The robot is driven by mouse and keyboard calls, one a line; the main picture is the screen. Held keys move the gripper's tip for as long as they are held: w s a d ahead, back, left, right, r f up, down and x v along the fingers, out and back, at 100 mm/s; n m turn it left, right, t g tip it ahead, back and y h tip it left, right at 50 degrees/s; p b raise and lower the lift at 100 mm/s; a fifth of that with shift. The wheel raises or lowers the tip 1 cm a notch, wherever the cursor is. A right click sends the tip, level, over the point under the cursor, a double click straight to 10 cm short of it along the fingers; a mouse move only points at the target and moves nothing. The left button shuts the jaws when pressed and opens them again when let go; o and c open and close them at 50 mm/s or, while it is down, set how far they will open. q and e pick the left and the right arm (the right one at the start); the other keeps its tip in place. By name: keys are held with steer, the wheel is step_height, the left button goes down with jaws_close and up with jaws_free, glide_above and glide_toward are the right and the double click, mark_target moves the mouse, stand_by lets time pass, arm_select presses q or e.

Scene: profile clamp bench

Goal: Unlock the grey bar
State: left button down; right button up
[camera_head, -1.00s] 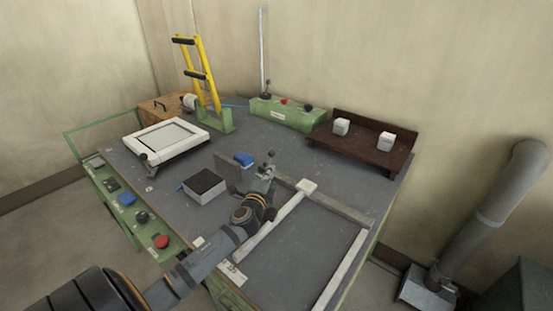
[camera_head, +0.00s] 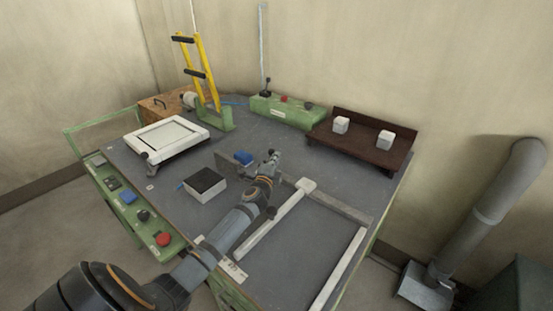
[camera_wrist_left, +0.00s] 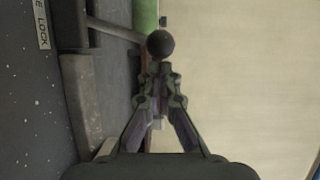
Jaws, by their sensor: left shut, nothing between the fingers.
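The grey bar (camera_head: 342,205) lies across the bench top, running from behind my left gripper toward the right edge. My left gripper (camera_head: 270,162) is above its left part, at the clamp, and hides most of the clamp. In the left wrist view my left gripper's fingers (camera_wrist_left: 158,72) are shut and empty. A black ball knob (camera_wrist_left: 160,44) is directly beyond the fingertips; whether they touch it I cannot tell. A grey bar also runs along the left of the wrist view (camera_wrist_left: 80,95). My right gripper is out of view.
A black-topped block (camera_head: 205,184) and a blue piece (camera_head: 243,157) stand left of the gripper. White rails (camera_head: 270,226) are on the right. A brown rack (camera_head: 360,150) and a green control box (camera_head: 287,111) stand behind. A label reading "LOCK" (camera_wrist_left: 42,25) is on the bench.

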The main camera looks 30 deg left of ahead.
arm_select(q)
steer(key=a+r+n+p, duration=0.1)
steer(key=p, duration=0.2)
steer(key=a+r+n+g+p, duration=0.1)
steer(key=a+n+p, duration=0.1)
steer(key=p, duration=0.2)
steer(key=shift+w+a+r+n+h, duration=0.2)
steer(key=shift+r+n+h, duration=0.1)
steer(key=shift+h, duration=0.1)
steer(key=shift+a+f+p, duration=0.15)
steer(key=shift+a+p, duration=0.3)
steer(key=shift+a, duration=1)
